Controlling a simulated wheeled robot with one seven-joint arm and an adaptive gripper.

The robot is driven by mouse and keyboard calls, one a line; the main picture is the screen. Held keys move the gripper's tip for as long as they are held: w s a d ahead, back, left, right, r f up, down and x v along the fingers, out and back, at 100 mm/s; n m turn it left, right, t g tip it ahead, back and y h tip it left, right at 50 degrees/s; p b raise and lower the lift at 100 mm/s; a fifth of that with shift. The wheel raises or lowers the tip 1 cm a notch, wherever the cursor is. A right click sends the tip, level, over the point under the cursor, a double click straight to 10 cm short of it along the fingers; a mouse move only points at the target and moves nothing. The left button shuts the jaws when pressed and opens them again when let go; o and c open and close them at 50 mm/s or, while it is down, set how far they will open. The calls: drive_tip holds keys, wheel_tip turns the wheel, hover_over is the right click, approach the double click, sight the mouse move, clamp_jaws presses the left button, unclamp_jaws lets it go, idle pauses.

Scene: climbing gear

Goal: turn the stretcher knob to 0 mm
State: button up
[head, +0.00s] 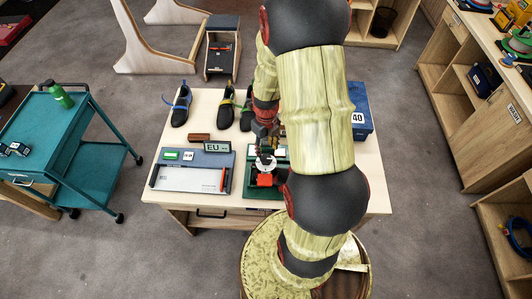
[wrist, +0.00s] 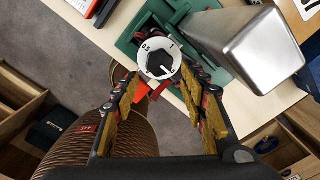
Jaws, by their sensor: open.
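The stretcher knob (wrist: 146,52) is a white dial with a dark hexagonal middle and markings including 0.5 and 1. It sits on the green stretcher (wrist: 182,14); an orange-red pointer (wrist: 160,91) shows at its lower edge. I cannot read the exact setting. My gripper (wrist: 158,76) is open, with one gold and dark finger on each side of the knob; I cannot tell if either finger touches it. In the head view the green stretcher base (head: 251,184) stands on the table, the knob (head: 265,160) lies below my gripper (head: 264,147), and my arm hides the right part.
A silver metal block (wrist: 250,45) stands close to the right finger. On the table (head: 335,112) are a foot-measuring board (head: 185,178), an EU sign (head: 217,147), shoes (head: 181,105) and a blue box (head: 362,118). A teal cart (head: 68,135) stands to the left.

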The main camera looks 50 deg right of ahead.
sight(266, 159)
wheel_tip(266, 159, down, 7)
idle(0.4)
drive_tip(key=shift+c, duration=0.7)
drive_tip(key=c, duration=0.7)
drive_tip(key=shift+n, duration=0.4)
drive_tip(key=shift+c, duration=0.2)
